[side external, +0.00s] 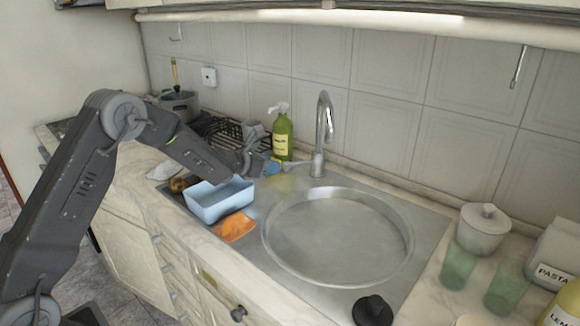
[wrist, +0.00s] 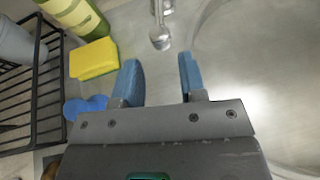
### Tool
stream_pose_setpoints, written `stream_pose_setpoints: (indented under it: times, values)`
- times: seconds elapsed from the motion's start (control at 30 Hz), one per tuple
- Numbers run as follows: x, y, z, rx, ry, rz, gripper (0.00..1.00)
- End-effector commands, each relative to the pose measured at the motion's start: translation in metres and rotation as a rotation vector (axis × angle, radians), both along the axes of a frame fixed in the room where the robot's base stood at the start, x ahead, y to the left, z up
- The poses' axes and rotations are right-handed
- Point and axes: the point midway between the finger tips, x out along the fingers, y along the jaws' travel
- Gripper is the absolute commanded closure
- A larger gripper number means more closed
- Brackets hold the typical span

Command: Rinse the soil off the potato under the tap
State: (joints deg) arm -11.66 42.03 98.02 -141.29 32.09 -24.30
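A brown, lumpy thing that looks like the potato (side external: 178,184) lies just left of the light blue tub (side external: 219,200), partly hidden behind it. A small brown patch also shows at the bottom left of the wrist view (wrist: 50,172), mostly cut off. The chrome tap (side external: 322,130) stands behind the round steel sink (side external: 338,282); its end shows at the top of the wrist view (wrist: 160,36). No water stream shows. My gripper (wrist: 160,72) is open with nothing between its blue fingers. It is above the drainer, left of the tap.
A green bottle (side external: 282,137), yellow sponge (wrist: 94,59) and black wire rack (wrist: 32,90) stand close left of my gripper. An orange cloth (side external: 234,228) lies before the tub. Green cups (side external: 458,267) and a lidded pot (side external: 482,230) stand right. The basin looks empty.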

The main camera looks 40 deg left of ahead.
Motion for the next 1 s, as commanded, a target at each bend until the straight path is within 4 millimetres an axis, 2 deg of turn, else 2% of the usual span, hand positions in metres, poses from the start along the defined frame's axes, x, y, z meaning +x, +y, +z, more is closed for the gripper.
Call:
stream_pose_setpoints:
  times: [0.1,0.3,0.5,0.7,0.97,1.0]
  values:
    - [0.022,-0.004,-0.011,0.0,0.001,-0.002,0.62]
    - [0.053,-0.009,-0.023,0.0,0.0,-0.002,0.62]
    - [0.073,-0.013,-0.031,0.001,0.001,-0.003,0.62]
    - [0.08,-0.014,-0.033,0.0,0.0,-0.002,0.62]
    - [0.08,-0.014,-0.034,0.001,0.001,-0.001,0.62]
    - [0.08,-0.014,-0.034,0.001,0.0,-0.001,0.66]
